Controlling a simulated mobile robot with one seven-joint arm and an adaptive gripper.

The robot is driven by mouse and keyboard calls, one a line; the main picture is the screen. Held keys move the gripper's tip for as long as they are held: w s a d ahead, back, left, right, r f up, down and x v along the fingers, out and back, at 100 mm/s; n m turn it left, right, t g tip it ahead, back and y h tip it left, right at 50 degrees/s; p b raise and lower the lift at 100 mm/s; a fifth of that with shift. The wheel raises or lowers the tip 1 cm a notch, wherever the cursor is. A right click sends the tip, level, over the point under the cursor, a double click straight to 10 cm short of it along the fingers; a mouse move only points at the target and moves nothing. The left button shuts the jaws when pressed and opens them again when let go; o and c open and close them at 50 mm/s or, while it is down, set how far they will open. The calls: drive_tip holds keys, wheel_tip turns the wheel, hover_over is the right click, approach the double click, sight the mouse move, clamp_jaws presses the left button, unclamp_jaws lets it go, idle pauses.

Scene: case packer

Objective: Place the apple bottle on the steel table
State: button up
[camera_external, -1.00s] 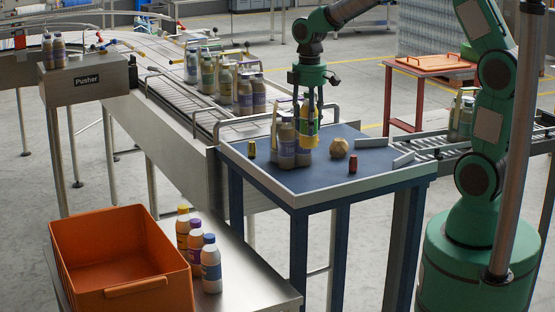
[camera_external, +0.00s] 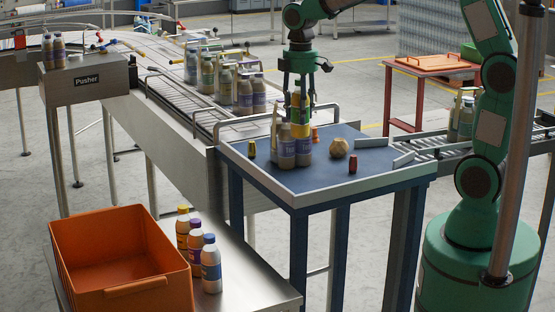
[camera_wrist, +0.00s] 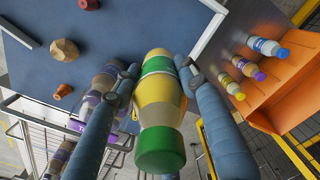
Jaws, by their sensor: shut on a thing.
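The apple bottle, yellow with a green cap and green band (camera_external: 302,129), is held upright by my gripper (camera_external: 299,104) above the blue table, just behind two purple-labelled bottles (camera_external: 287,150). In the wrist view the apple bottle (camera_wrist: 158,103) lies between my two fingers, which are shut on it. Its lower part is partly hidden by the standing bottles in the external view. The steel table (camera_external: 249,282) is at the lower front, with a bare area at its right. Three bottles with yellow, purple and blue caps (camera_external: 211,265) stand on it.
An orange crate (camera_external: 168,287) sits on the steel table's left. The blue table (camera_external: 322,182) carries a round tan object (camera_external: 339,147), a red piece (camera_external: 353,163) and metal rails (camera_external: 371,142). A conveyor with more bottles (camera_external: 245,95) runs behind.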

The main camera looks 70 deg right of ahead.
drive_tip(key=s+a+n+b, duration=0.2)
drive_tip(key=s+a, duration=0.2)
drive_tip(key=a, duration=1.5)
drive_tip(key=s+a+n+b, duration=0.2)
drive_tip(key=s+a, duration=0.1)
drive_tip(key=a, duration=1.6)
wheel_tip(320, 180, down, 27)
drive_tip(key=shift+s+f, duration=0.2)
drive_tip(key=shift+w, duration=0.1)
hover_over(228, 307)
drive_tip(key=shift+f, duration=0.75)
drive_tip(key=shift+f, duration=1.75)
drive_tip(key=shift+f+b, duration=0.15)
drive_tip(key=shift+b, duration=0.15)
